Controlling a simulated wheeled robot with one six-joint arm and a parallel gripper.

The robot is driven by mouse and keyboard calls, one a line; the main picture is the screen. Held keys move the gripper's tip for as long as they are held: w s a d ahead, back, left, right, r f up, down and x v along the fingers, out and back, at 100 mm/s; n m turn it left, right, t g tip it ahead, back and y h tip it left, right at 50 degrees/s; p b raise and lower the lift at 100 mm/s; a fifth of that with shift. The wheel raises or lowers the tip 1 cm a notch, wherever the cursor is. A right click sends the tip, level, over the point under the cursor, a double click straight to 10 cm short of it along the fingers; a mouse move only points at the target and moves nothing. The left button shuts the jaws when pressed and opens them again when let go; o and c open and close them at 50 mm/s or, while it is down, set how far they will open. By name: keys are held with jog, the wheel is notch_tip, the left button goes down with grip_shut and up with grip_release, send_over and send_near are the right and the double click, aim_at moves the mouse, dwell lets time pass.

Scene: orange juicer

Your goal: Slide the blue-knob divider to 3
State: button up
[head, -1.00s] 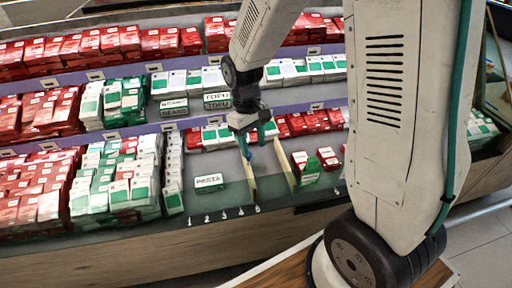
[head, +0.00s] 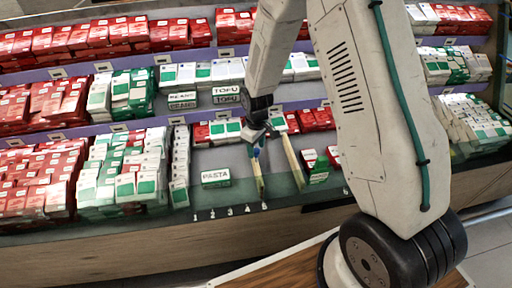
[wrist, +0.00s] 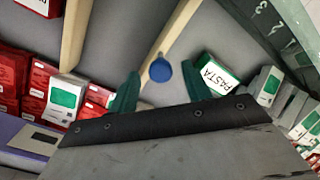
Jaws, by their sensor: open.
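The blue-knob divider is a pale wooden strip (head: 258,175) on the lower shelf, its front end near the 5 mark. Its blue knob (head: 256,152) is partly hidden by my gripper (head: 258,143) in the head view. In the wrist view the round blue knob (wrist: 162,70) shows on the divider (wrist: 176,32), between my two green fingers. My gripper (wrist: 161,88) is open around the knob, with gaps on both sides. The 3 mark (head: 230,211) on the front edge lies left of the divider's front end.
A PASTA box (head: 216,178) stands left of the divider, near the 3 mark; it also shows in the wrist view (wrist: 218,75). A second pale divider (head: 293,160) stands to the right, with red and green boxes (head: 315,165) beyond. Bare shelf lies between PASTA and the blue-knob divider.

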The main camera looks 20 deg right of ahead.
jog(key=shift+f, duration=0.3)
grip_shut()
jog(key=w+a, duration=0.2)
jog(key=a, duration=1)
jog(key=shift+w, duration=0.2)
grip_release()
